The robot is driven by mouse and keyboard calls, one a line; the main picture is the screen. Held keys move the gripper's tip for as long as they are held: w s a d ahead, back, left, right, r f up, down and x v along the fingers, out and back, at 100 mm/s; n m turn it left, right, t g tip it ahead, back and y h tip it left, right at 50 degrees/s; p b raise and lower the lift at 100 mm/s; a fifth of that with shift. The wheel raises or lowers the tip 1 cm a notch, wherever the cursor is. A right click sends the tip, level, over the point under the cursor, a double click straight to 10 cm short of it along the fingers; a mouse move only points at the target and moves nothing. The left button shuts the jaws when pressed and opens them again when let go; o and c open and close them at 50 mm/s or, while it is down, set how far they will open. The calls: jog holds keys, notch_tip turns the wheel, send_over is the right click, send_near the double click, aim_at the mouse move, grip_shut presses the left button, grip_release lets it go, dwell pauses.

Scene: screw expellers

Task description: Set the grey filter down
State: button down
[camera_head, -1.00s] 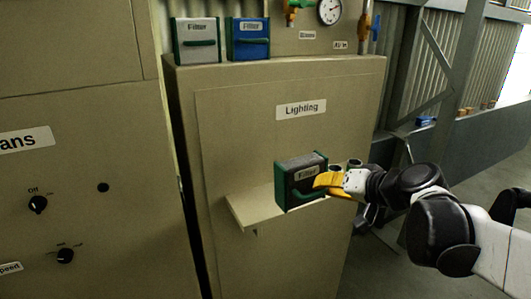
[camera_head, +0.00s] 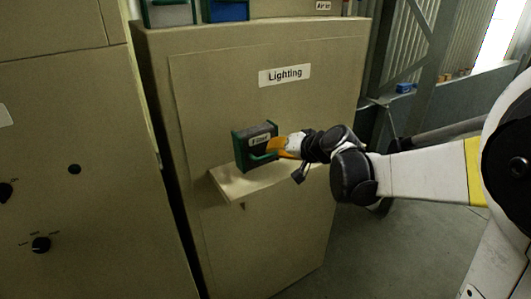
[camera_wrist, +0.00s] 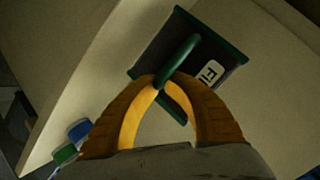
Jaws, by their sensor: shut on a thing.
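The grey filter (camera_head: 262,139) has a dark grey body with green edges and a green handle. It is upright over the small pale shelf (camera_head: 232,185) on the front of the Lighting cabinet. I cannot tell whether its bottom touches the shelf. My gripper (camera_head: 275,148) has yellow fingers and comes from the right, shut on the filter's handle. In the wrist view, the fingers (camera_wrist: 162,85) close around the green handle, and the filter's dark face (camera_wrist: 205,50) with part of its label shows beyond them.
The Lighting cabinet (camera_head: 265,110) stands behind the shelf. Another cabinet with knobs (camera_head: 80,210) is at the left. Open floor (camera_head: 400,255) lies to the right.

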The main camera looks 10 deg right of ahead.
notch_tip(320, 180, down, 3)
jog(key=c, duration=1.5)
grip_release()
jog(key=shift+r, duration=0.1)
jog(key=p+v, duration=0.1)
jog(key=v, duration=1)
jog(key=s+a+f+n+g+h, duration=0.1)
jog(key=s+a+f+g+h, duration=0.1)
jog(key=s, duration=0.8)
jog(key=s+a+f+n+g+h, duration=0.2)
jog(key=s+f+h, duration=0.1)
jog(key=s, duration=0.8)
jog(key=shift+f, duration=0.3)
